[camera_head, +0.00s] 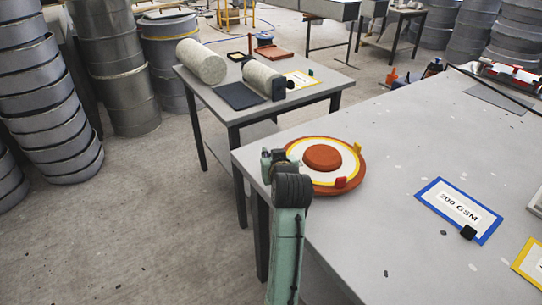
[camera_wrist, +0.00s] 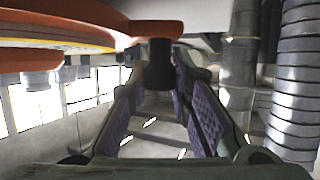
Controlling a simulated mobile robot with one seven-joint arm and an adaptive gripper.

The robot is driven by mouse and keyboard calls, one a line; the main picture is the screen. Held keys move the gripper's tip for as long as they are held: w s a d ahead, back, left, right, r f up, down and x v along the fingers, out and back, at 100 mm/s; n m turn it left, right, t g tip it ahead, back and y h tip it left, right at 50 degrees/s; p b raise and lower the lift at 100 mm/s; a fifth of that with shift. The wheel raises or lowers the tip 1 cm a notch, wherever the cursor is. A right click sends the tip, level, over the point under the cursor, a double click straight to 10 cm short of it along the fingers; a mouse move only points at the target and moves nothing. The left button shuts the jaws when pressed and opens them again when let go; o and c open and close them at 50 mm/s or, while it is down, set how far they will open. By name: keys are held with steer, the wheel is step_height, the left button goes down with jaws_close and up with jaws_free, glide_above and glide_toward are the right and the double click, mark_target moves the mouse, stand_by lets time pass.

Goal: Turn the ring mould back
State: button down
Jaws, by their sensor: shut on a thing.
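The ring mould (camera_head: 318,181) is a round orange disc at the near left corner of the big grey table. It has a yellow line, a white band and a raised orange centre. A red tab (camera_head: 341,183) sits on its front right edge and a yellow tab (camera_head: 357,148) on its right rear edge. My gripper (camera_head: 279,158) is at the mould's left edge. In the wrist view, the orange rim (camera_wrist: 60,28) fills the upper left. A dark peg (camera_wrist: 160,72) under an orange lug sits between my purple-padded fingers, which are shut on it. My arm partly hides the contact in the head view.
The big table (camera_head: 400,150) has a blue-framed "200 GSM" card (camera_head: 440,193) with a black block on it, and a yellow-framed card (camera_head: 530,262). A smaller table (camera_head: 300,90) behind holds pale rolls and a dark mat. Metal drums stand at left. The big table's middle is clear.

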steer(key=shift+s+d+n+g+y, duration=0.3)
steer(key=shift+s+d+n+y, duration=0.1)
steer(key=shift+s+n+y, duration=0.4)
steer(key=shift+s+d+n+g+y, duration=0.3)
steer(key=shift+s+d+n+y, duration=0.1)
steer(key=shift+s+n+y, duration=0.4)
steer(key=shift+s+d+n+g+y, duration=0.35)
steer(key=shift+s+n+y, duration=0.1)
steer(key=shift+s+y, duration=0.15)
steer(key=shift+s+d+n+g+y, duration=0.25)
steer(key=shift+s+d+n+y, duration=0.1)
steer(key=shift+s+n+y, duration=0.2)
steer(key=shift+s, duration=0.1)
steer(key=c, duration=1.4)
jaws_free()
steer(key=shift+c, duration=0.2)
steer(key=v, duration=1.2)
steer(key=shift+r, duration=0.1)
